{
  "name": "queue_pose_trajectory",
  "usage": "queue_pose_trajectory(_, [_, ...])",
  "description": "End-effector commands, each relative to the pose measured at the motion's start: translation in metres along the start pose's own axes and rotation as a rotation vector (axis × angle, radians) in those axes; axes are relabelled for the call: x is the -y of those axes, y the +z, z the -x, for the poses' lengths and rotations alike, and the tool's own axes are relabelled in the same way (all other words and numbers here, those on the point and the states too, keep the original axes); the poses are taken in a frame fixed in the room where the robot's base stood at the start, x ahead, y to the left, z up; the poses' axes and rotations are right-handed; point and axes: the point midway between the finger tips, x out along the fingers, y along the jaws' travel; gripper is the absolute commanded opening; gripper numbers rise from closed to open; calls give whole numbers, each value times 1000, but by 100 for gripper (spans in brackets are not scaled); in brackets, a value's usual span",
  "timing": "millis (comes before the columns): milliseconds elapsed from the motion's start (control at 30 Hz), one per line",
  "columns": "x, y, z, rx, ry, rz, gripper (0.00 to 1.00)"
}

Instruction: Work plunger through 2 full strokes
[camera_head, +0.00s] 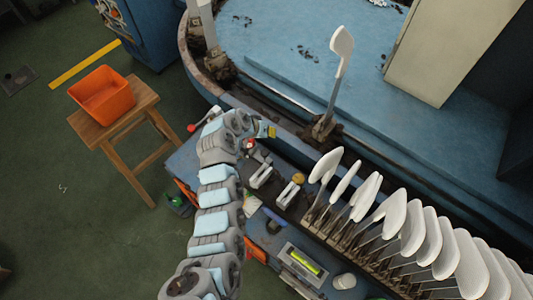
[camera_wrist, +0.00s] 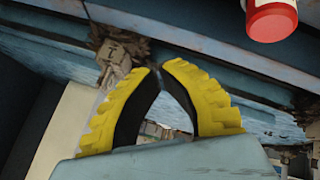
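My gripper (camera_head: 271,131) is at the end of the arm, over the edge between the bench and the blue machine. In the wrist view its yellow fingers with black pads (camera_wrist: 161,68) nearly meet at the tips, with nothing held between them. A red-capped white part (camera_wrist: 271,18) is at the top right of the wrist view, apart from the fingers and cut off by the frame. In the head view a small red part (camera_head: 250,143) is just below the gripper, and a red knob (camera_head: 191,127) is left of the wrist. I cannot tell which is the plunger.
A row of white sock forms (camera_head: 412,228) stands along the bench to the right. A single form (camera_head: 341,45) rises from the machine rim. Metal blocks (camera_head: 261,176) sit beside the arm. An orange bin (camera_head: 102,95) rests on a wooden stool (camera_head: 130,125) at left.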

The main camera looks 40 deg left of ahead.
Motion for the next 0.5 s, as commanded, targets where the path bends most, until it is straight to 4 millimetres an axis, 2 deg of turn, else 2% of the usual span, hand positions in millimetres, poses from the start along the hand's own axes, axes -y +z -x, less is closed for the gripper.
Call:
queue_pose_trajectory(133, [2, 3, 8, 35, 18, -2, 0])
queue_pose_trajectory(500, [2, 4, 9, 41, 21, -2, 0])
